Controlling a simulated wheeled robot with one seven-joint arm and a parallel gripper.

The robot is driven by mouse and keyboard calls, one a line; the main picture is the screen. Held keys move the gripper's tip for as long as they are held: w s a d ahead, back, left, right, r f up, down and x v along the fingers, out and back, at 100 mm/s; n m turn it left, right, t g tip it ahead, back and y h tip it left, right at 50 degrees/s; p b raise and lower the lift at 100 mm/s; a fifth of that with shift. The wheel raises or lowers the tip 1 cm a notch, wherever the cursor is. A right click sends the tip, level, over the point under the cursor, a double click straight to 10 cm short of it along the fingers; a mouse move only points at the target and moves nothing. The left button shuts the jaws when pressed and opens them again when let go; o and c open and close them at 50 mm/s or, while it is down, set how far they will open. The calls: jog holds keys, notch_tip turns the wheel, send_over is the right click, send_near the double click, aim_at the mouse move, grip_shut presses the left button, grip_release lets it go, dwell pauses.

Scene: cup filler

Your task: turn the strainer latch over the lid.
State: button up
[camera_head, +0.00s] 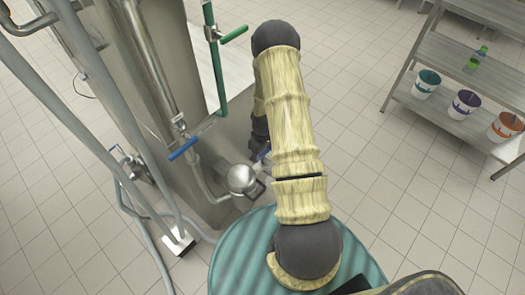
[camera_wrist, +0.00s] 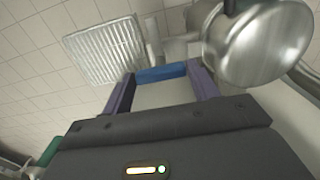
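The strainer (camera_head: 242,178) is a rounded shiny metal body on the pipework low beside the tall steel tank. A small dark loop (camera_head: 257,188) shows at its right side; I cannot tell whether it is the latch. In the wrist view a large metal cylinder end (camera_wrist: 258,45), likely the strainer, is close at the upper right. My gripper (camera_wrist: 160,84) has its purple fingers wide apart. A blue bar (camera_wrist: 160,73) spans the gap at the fingertips; contact with them is unclear. In the head view my gripper is mostly hidden behind my arm, just above right of the strainer.
Hoses and pipes crowd the left. A ribbed green drum top (camera_head: 232,250) is in front. Shelves (camera_head: 450,115) with cups stand right, past open tiled floor.

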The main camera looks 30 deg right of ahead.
jog(key=c, duration=0.5)
jog(key=shift+o, duration=0.2)
jog(key=shift+m, duration=0.4)
jog(key=m+b, duration=0.1)
jog(key=m, duration=0.2)
jog(key=m+b, duration=0.1)
jog(key=m, duration=0.4)
jog(key=shift+b, duration=0.3)
jog(key=m, duration=0.4)
jog(key=shift+b, duration=0.35)
jog(key=m, duration=0.5)
jog(key=o, duration=1)
